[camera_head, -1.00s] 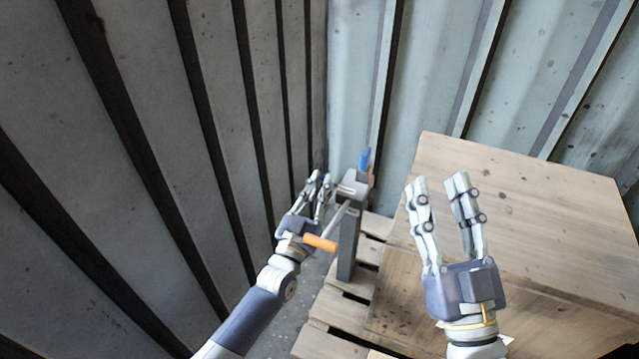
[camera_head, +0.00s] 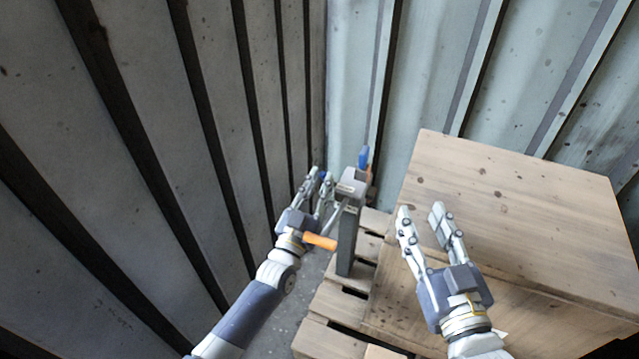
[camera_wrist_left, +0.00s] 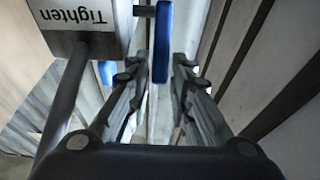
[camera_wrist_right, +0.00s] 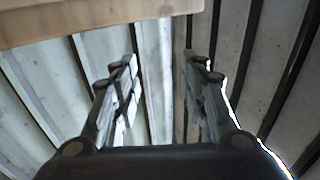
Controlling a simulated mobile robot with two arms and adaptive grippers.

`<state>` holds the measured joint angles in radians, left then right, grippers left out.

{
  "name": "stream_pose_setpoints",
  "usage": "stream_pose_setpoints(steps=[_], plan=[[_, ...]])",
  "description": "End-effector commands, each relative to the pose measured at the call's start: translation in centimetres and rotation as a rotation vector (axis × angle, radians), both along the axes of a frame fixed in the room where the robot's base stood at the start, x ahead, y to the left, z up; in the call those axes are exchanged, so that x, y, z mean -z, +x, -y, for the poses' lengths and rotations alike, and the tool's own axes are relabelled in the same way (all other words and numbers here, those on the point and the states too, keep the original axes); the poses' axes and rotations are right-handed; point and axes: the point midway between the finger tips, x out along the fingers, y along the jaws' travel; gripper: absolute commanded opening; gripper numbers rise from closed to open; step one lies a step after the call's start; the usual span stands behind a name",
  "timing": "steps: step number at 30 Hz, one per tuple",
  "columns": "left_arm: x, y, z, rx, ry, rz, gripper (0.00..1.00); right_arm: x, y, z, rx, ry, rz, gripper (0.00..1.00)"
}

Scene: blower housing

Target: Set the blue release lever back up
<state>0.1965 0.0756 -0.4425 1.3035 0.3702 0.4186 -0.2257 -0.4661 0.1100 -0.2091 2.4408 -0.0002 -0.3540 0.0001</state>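A grey housing (camera_head: 352,185) sits on top of a dark upright post. It also shows in the left wrist view (camera_wrist_left: 70,40) with an upside-down "Tighten" label (camera_wrist_left: 75,14). A blue lever (camera_wrist_left: 163,42) stands out from the side of the housing on a short pin and hangs between the fingertips of my left gripper (camera_wrist_left: 160,66), with gaps on both sides. In the head view my left gripper (camera_head: 320,177) is just left of the housing, fingers open. A second blue part (camera_head: 363,158) sticks up behind the housing. My right gripper (camera_head: 421,212) is open and empty.
An orange handle (camera_head: 320,242) on a rod comes off the housing, close to my left wrist. A large wooden crate (camera_head: 500,185) stands at right on a wooden pallet (camera_head: 330,300). Corrugated metal walls (camera_head: 140,180) close in at left and behind.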

Motion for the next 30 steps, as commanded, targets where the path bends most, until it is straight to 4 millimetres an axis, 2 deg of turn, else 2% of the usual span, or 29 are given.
stream_pose_setpoints(steps=[9,13,17,24,30], plan=[[0.1,-0.1,0.0,0.0,0.0,-0.001,0.23,0.0,0.0,0.0,0.0,0.0,0.001,0.4],[0.5,-1.0,-0.3,0.0,0.001,-0.003,0.23,0.0,0.0,0.0,0.0,0.0,0.001,0.4],[1.1,-2.9,-0.9,0.0,0.001,-0.004,0.23,0.0,0.0,0.0,0.0,0.0,0.001,0.4],[2.5,-7.5,-2.4,0.0,0.0,-0.004,0.23,0.0,0.0,0.0,0.0,0.0,0.001,0.4],[3.2,-10.0,-3.3,0.0,0.001,-0.002,0.23,0.0,0.0,0.0,0.0,0.0,0.001,0.4]])
